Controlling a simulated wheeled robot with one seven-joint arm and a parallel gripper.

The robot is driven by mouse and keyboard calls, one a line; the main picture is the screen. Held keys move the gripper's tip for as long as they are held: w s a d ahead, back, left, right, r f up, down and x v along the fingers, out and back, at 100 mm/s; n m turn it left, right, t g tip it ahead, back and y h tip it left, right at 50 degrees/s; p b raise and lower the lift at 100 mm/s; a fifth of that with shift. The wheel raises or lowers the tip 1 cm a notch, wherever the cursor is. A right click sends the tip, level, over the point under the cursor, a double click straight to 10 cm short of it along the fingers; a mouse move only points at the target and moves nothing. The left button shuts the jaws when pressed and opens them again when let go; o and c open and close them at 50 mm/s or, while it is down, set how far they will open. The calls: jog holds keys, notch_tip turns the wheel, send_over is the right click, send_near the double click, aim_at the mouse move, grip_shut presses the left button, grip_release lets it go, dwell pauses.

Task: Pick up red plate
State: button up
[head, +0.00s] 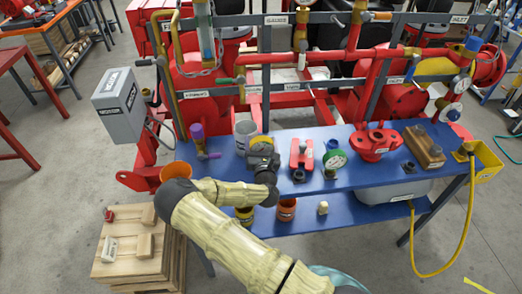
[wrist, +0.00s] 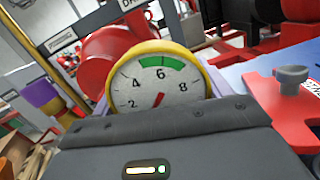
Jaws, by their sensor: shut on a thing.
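A flat red piece with a grey knob and a white label (head: 301,160) lies on the blue bench, just right of my gripper (head: 262,163); it best fits the red plate. In the wrist view the red piece (wrist: 290,115) is at the right edge, apart from my gripper. My gripper is at the bench, shut on what appears to be the yellow-rimmed gauge (head: 262,142). The gauge face (wrist: 158,90) stands straight ahead in the wrist view. My fingertips and the grip itself are hidden behind the gripper housing.
A green-rimmed gauge (head: 334,160), a red flanged part (head: 375,142) and a wooden block (head: 424,147) sit to the right. A purple-topped valve (head: 198,140) and an orange cup (head: 176,171) are left. Red pipework (head: 330,56) stands behind the bench.

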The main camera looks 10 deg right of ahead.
aim_at(261, 150)
jog(key=shift+f+p, duration=0.3)
jog(key=shift+f, duration=1.4)
jog(key=shift+f, duration=0.2)
jog(key=o, duration=1.1)
jog(key=shift+r, duration=0.1)
jog(key=shift+r, duration=0.15)
jog(key=shift+s+f, duration=0.2)
jog(key=shift+s, duration=0.1)
jog(key=s+b, duration=0.1)
jog(key=s, duration=0.2)
jog(key=s+b, duration=0.1)
jog(key=s, duration=0.3)
jog(key=s+f+b, duration=0.1)
jog(key=s, duration=0.2)
jog(key=shift+s+a+b, duration=0.2)
jog(key=shift+s+b, duration=0.15)
jog(key=shift+s+r, duration=0.1)
jog(key=shift+s, duration=0.25)
